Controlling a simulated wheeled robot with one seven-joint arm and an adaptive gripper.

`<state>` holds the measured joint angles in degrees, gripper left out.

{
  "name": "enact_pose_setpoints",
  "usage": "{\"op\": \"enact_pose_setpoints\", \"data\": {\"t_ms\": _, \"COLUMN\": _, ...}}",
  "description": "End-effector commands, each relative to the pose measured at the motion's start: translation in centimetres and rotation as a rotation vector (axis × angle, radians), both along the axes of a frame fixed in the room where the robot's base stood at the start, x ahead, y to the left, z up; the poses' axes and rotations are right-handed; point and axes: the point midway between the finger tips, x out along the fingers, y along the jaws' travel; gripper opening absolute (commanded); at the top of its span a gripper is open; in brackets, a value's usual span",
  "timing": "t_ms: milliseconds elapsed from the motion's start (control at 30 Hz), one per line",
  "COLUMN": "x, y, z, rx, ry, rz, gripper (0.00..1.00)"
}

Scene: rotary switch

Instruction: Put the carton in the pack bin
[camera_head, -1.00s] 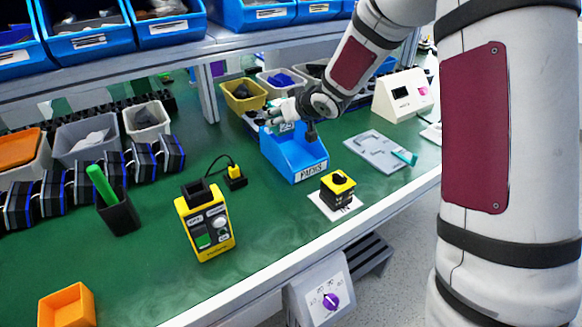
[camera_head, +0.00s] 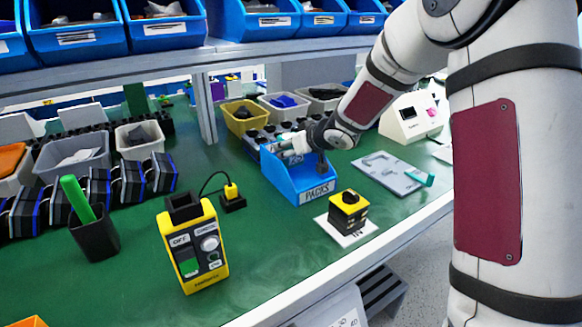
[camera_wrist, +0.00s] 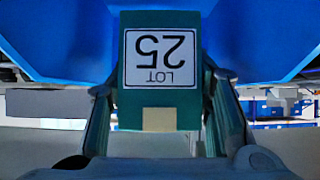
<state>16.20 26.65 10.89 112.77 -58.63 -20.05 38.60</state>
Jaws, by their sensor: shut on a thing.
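The carton (camera_wrist: 160,70) is a dark green box with a white "LOT 25" label, upside down in the wrist view. My gripper (camera_wrist: 162,112) is shut on it, one finger on each side. The pack bin (camera_head: 312,186) is the blue open bin labelled "PACKS" on the green bench. In the head view my gripper (camera_head: 286,150) is low at the back of the bin's opening. The carton is largely hidden there by the gripper and bin. Blue bin walls spread behind the carton in the wrist view; whether it touches the bin floor cannot be told.
A yellow-black switch block (camera_head: 349,211) stands on a white card right in front of the bin. A yellow tester (camera_head: 193,245) stands to the left. A grey plate (camera_head: 388,172) lies to the right. Small bins (camera_head: 243,117) stand behind, under the shelf (camera_head: 130,66).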

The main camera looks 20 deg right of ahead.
Motion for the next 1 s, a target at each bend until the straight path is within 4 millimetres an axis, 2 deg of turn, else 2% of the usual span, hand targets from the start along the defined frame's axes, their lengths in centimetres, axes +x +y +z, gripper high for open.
{"op": "enact_pose_setpoints", "data": {"t_ms": 167, "x": 0.0, "y": 0.1, "z": -1.1, "rx": 0.000, "ry": 0.000, "rz": 0.001, "gripper": 0.15}}
{"op": "enact_pose_setpoints", "data": {"t_ms": 400, "x": 0.0, "y": 0.1, "z": -3.9, "rx": -0.001, "ry": 0.000, "rz": 0.001, "gripper": 0.15}}
{"op": "enact_pose_setpoints", "data": {"t_ms": 800, "x": 0.0, "y": 0.0, "z": -4.2, "rx": 0.000, "ry": -0.001, "rz": 0.001, "gripper": 0.15}}
{"op": "enact_pose_setpoints", "data": {"t_ms": 833, "x": 0.0, "y": 0.0, "z": -4.2, "rx": -0.001, "ry": 0.000, "rz": 0.001, "gripper": 0.53}}
{"op": "enact_pose_setpoints", "data": {"t_ms": 900, "x": 0.0, "y": 0.0, "z": -4.1, "rx": -0.001, "ry": 0.000, "rz": 0.001, "gripper": 0.66}}
{"op": "enact_pose_setpoints", "data": {"t_ms": 1000, "x": 0.0, "y": 0.0, "z": -4.1, "rx": 0.000, "ry": -0.001, "rz": 0.001, "gripper": 0.66}}
